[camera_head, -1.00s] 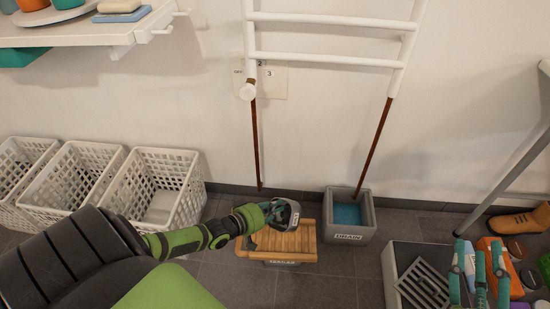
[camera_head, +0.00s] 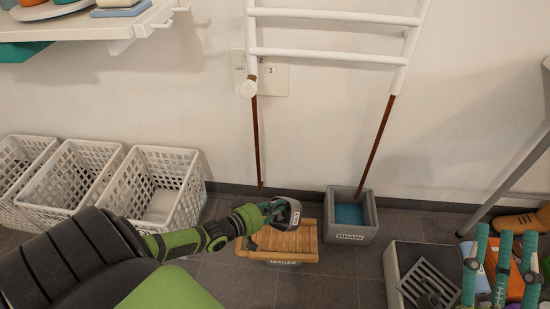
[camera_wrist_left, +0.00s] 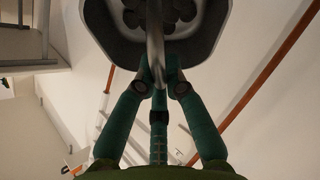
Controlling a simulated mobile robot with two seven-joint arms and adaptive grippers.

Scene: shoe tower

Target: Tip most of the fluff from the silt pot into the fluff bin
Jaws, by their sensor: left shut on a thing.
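My left gripper (camera_head: 268,211) is shut on a small grey pot (camera_head: 294,212), which I take to be the silt pot. It is held above a slatted wooden top (camera_head: 285,241). In the left wrist view the pot (camera_wrist_left: 205,42) is above the teal fingers (camera_wrist_left: 160,85), which meet at its handle; dark rounded lumps (camera_wrist_left: 172,12) show within its rim. I cannot tell how far it is tilted. No bin in view has a readable fluff label; the label (camera_head: 285,263) below the wooden top is unclear. My right gripper (camera_head: 503,236) is at the lower right, fingers apart.
A grey box marked DRAIN (camera_head: 351,233) with blue inside stands right of the wooden top. White baskets (camera_head: 165,205) stand left. A grey tray with a grate (camera_head: 428,284) and an orange-brown shoe (camera_head: 515,222) are right. A white ladder rack (camera_head: 335,57) leans on the wall.

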